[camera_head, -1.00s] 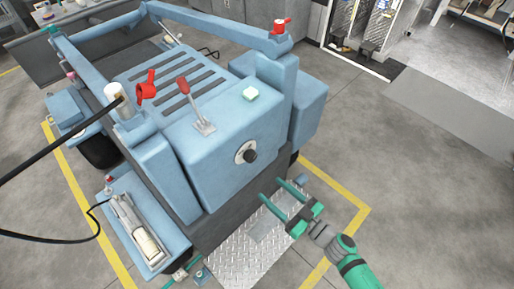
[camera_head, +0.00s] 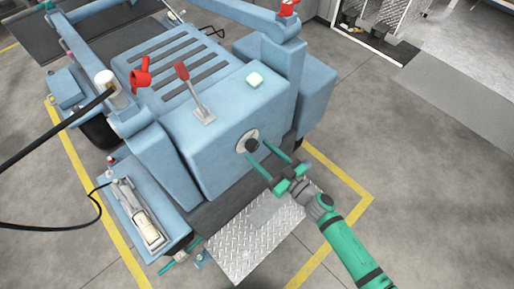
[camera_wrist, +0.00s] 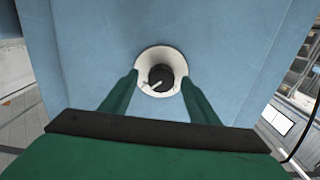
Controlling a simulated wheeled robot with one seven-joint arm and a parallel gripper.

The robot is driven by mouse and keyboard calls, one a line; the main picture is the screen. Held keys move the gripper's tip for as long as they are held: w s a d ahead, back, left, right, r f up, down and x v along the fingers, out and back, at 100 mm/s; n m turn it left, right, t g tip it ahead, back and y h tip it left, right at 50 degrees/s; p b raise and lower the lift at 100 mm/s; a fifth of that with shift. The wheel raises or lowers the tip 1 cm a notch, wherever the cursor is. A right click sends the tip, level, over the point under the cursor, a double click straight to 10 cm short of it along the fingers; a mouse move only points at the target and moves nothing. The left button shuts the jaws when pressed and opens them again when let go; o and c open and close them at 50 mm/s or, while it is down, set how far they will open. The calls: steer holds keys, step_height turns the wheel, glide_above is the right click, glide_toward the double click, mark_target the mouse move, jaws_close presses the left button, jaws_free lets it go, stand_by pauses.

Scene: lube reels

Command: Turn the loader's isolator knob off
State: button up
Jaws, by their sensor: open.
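The isolator knob (camera_head: 251,145) is a black round knob on a pale round plate, on the rear face of the blue loader (camera_head: 222,160). In the wrist view the knob (camera_wrist: 161,77) sits between and just beyond my two green fingers, with a light pointer line slanting down-left across it and marks on the plate (camera_wrist: 147,57). My gripper (camera_head: 272,150) is open, its fingers reaching towards the knob from the lower right. The fingertips are close to the plate on either side of the knob. I cannot tell whether they touch anything.
A metal tread plate (camera_head: 240,252) lies below my gripper. Yellow floor lines (camera_head: 350,190) surround the loader. Open floor (camera_head: 440,200) lies to the right.

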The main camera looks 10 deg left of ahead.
steer(key=shift+w+a, duration=0.2)
steer(key=shift+a, duration=0.5)
steer(key=shift+w+a, duration=0.4)
steer(key=shift+a, duration=0.1)
steer(key=shift+d, duration=0.1)
steer(key=c, duration=1)
